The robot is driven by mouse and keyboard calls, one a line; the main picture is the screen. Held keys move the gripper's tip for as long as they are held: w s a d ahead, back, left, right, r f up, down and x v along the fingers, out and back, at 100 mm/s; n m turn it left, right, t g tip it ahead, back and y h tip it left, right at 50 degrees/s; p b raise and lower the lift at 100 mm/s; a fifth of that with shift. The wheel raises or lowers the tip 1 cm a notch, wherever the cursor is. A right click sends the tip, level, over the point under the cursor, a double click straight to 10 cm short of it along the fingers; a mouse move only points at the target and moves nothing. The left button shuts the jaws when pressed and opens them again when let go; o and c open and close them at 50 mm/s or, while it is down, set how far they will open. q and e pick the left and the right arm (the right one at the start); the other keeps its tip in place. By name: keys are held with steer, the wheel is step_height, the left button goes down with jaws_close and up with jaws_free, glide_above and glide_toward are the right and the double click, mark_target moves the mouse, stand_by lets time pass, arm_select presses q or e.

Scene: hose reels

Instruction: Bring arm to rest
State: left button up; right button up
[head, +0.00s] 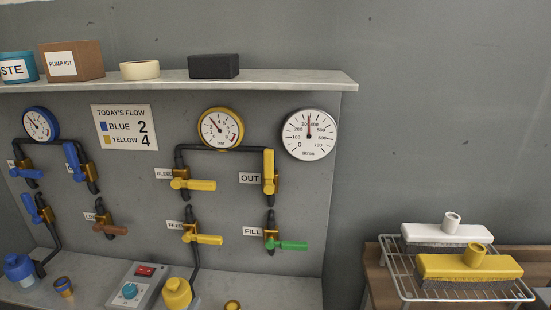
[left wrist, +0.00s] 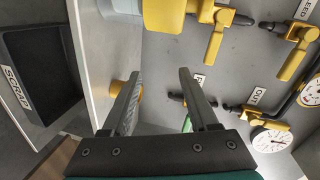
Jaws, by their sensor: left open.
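My left gripper (left wrist: 162,75) shows in the left wrist view, open, with nothing between its two dark fingers. It is in front of the grey valve panel, with yellow valve handles (left wrist: 213,45) beyond its fingertips to the upper right. A part of the green valve handle (left wrist: 187,125) shows behind the right finger. Neither gripper shows in the head view, and my right gripper is out of sight. I cannot tell whether the left fingers touch anything.
The panel (head: 150,170) carries blue, yellow, brown and green valves and several gauges (head: 309,134). A shelf (head: 300,81) with boxes juts out above. A wire rack (head: 405,270) with two brushes stands at right. A scrap tray (left wrist: 40,75) is left in the wrist view.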

arm_select(q)
steer(key=s+d+f+n+g, duration=0.2)
steer(key=s+f+n+g, duration=0.5)
steer(key=s+f, duration=1.2)
steer(key=s+f+n+g+b, duration=0.1)
steer(key=s+f+n+g, duration=0.2)
steer(key=s, duration=0.9)
steer(key=s+f+n+g, duration=0.3)
steer(key=s+f+g, duration=0.1)
steer(key=s+f, duration=0.6)
steer(key=s, duration=0.3)
steer(key=shift+s+n+g+y+b, duration=0.25)
steer(key=shift+n+g+y+b, duration=0.05)
steer(key=shift+g+b, duration=0.1)
steer(key=shift+w, duration=0.1)
